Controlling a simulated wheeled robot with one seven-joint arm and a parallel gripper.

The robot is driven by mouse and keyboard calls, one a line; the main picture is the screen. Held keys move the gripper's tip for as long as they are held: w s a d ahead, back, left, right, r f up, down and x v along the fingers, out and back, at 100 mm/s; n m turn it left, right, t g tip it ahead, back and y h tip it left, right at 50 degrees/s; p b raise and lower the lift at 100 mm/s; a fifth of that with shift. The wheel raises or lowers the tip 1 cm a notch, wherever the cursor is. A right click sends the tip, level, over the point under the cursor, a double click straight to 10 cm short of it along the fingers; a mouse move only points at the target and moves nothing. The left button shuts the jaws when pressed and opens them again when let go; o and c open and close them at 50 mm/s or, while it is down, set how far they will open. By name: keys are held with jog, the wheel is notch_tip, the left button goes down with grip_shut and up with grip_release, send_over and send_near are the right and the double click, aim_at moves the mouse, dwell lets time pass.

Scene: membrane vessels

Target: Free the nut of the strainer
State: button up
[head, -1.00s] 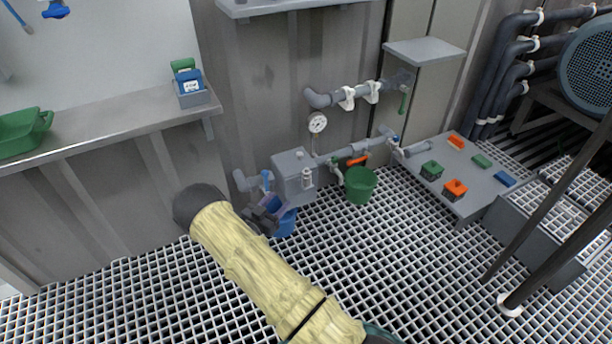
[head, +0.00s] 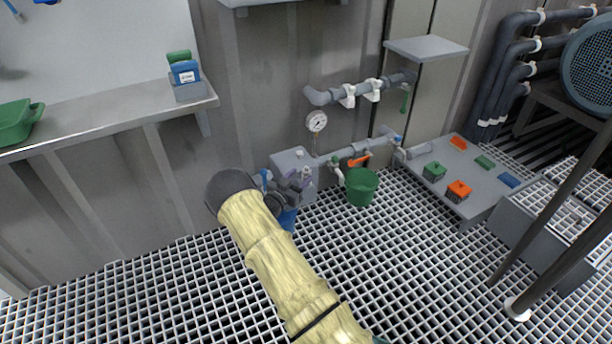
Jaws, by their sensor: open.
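My arm in its pale yellow sleeve reaches up from the bottom of the head view. My dark gripper (head: 300,182) is open at the front of a grey box-shaped unit (head: 291,162) on the low pipe line. A small pale fitting on that front is partly covered by the gripper, and I cannot tell whether they touch. I cannot make out for sure which part is the strainer or its nut. An angled grey pipe branch (head: 413,153) with a blue-marked piece stands farther right on the line.
A blue bucket (head: 289,220) stands under the gripper, partly hidden by my arm. A green bucket (head: 361,189) stands below a tap and an orange lever (head: 359,160). A pressure gauge (head: 317,122) rises above the pipe. A low grey platform (head: 470,178) holds coloured blocks. Open grating lies in front.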

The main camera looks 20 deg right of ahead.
aim_at(304, 173)
jog(key=b+x, duration=0.1)
jog(key=x, duration=0.3)
jog(key=shift+f, duration=0.1)
jog(key=shift+w+d, duration=0.15)
jog(key=shift+d, duration=0.1)
jog(key=c, duration=1)
